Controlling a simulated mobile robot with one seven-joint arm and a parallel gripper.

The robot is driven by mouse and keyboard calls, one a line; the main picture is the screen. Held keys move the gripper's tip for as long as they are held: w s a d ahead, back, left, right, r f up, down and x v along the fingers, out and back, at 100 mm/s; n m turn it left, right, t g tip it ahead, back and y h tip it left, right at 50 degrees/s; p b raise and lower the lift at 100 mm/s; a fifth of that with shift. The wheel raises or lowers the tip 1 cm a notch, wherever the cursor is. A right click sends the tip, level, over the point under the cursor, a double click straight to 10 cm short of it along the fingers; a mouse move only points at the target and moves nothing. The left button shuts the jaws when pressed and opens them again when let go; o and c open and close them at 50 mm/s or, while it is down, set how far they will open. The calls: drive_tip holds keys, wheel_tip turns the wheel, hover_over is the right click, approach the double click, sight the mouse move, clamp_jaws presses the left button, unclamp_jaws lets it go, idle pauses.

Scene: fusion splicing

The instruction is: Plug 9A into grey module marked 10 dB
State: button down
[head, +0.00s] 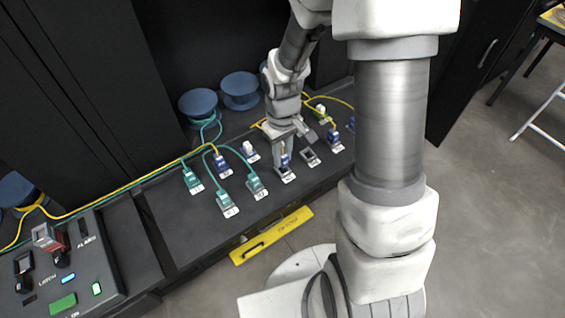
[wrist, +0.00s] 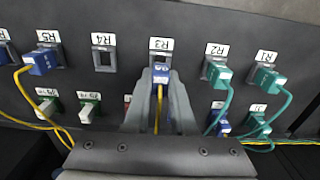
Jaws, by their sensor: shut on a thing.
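My gripper (wrist: 160,85) is shut on a blue plug (wrist: 161,74) whose yellow cable (wrist: 159,105) runs back between the fingers. The plug's white marking is too small to read surely. The plug is at the grey socket marked R3 (wrist: 161,57); I cannot tell whether it is seated or just in front. In the head view my gripper (head: 284,152) points down over the R3 card (head: 286,175), with a bit of blue plug showing. No 10 dB marking is readable; small green-and-white modules (wrist: 89,107) at the lower left bear labels I cannot make out.
The grey R4 socket (wrist: 103,58) is empty. R5 holds a blue plug (wrist: 42,64); R2 (wrist: 217,73) and R1 (wrist: 265,77) hold teal plugs. Loose yellow and teal cables cross the bench.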

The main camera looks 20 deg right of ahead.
sight(283, 154)
drive_tip(key=shift+r+p, duration=1.2)
drive_tip(key=shift+r, duration=0.5)
